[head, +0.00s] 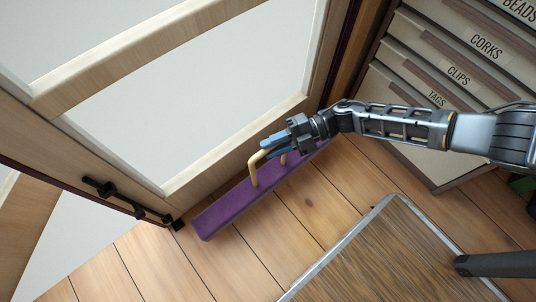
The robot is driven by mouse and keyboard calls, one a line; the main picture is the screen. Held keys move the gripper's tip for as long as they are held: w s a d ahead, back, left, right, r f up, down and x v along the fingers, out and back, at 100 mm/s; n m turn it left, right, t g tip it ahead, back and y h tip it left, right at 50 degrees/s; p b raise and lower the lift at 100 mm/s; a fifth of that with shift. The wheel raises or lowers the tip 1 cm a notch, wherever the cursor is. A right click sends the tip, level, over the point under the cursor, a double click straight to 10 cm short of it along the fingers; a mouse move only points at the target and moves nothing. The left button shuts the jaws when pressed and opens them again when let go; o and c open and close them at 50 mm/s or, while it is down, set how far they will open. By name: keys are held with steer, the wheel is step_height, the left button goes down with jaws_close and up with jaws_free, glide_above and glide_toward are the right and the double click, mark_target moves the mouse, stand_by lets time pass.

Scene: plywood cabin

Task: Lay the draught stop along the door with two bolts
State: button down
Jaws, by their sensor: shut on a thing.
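The draught stop (227,209) is a long purple block with a tan loop handle (254,168) on top. It lies on the floor close along the bottom of a pale wooden door with white panels (176,178); I cannot tell whether it touches the door. Its right end is partly hidden under my arm. My gripper (268,147) is shut on the handle, reaching in from the right. Black bolt hardware (127,198) shows on the door frame at the left, near the stop's left end; a second bolt is not clearly distinguishable.
A drawer cabinet (440,80) with labels such as CORKS, CLIPS and TAGS stands at the upper right. A wood-topped, metal-edged surface (395,255) fills the lower right. Plank floor (270,240) lies bare between it and the stop.

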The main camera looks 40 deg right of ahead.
steer(key=shift+w+a+f, duration=0.5)
steer(key=shift+a, duration=0.1)
step_height(320, 180, down, 4)
steer(key=shift+r+b, duration=0.1)
steer(key=shift+b, duration=1.15)
steer(key=c, duration=1)
jaws_free()
steer(key=shift+o, duration=0.2)
steer(key=shift+s, duration=0.1)
steer(key=p+v, duration=0.1)
steer(key=v, duration=1.1)
steer(key=shift+p, duration=0.3)
